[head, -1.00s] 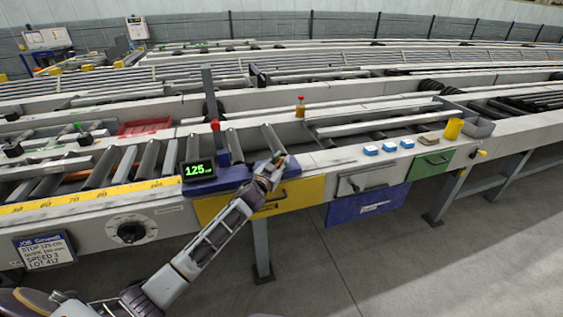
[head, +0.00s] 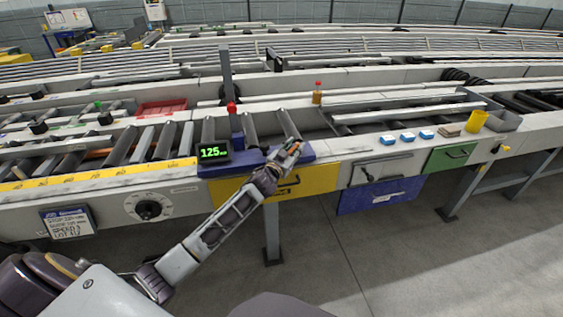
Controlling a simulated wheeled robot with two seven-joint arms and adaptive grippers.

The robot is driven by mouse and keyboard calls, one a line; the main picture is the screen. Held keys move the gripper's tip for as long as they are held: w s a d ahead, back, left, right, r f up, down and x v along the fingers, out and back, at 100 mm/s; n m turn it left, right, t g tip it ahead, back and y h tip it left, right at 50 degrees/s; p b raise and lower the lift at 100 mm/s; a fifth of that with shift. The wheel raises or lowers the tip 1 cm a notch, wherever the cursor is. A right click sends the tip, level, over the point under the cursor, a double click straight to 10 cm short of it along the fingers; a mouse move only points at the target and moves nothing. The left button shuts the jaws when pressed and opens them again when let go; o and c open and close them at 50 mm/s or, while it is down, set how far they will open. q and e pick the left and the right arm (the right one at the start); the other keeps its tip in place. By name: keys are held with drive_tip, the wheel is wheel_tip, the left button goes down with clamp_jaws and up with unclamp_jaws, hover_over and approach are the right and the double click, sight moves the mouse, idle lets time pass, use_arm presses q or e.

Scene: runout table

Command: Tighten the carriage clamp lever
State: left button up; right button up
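The blue carriage (head: 306,158) sits on the front rail of the runout table, with a dark display reading 125 (head: 213,152) at its left end. A red knob (head: 232,107) stands above the carriage, near a tall dark upright plate. I cannot tell whether this knob is the clamp lever. My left gripper (head: 291,150) is over the right part of the carriage. Its fingers are small here, with an orange patch near them. I cannot tell whether they touch anything or are open. My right gripper is not in view.
A yellow scale strip (head: 100,177) runs left of the carriage. On the right stand blue-topped blocks (head: 407,137) and a yellow cup (head: 476,121). An orange bottle (head: 317,94) stands behind.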

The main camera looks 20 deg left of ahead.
use_arm(q)
drive_tip(key=s, duration=1.1)
drive_tip(key=shift+a, duration=0.4)
idle(0.3)
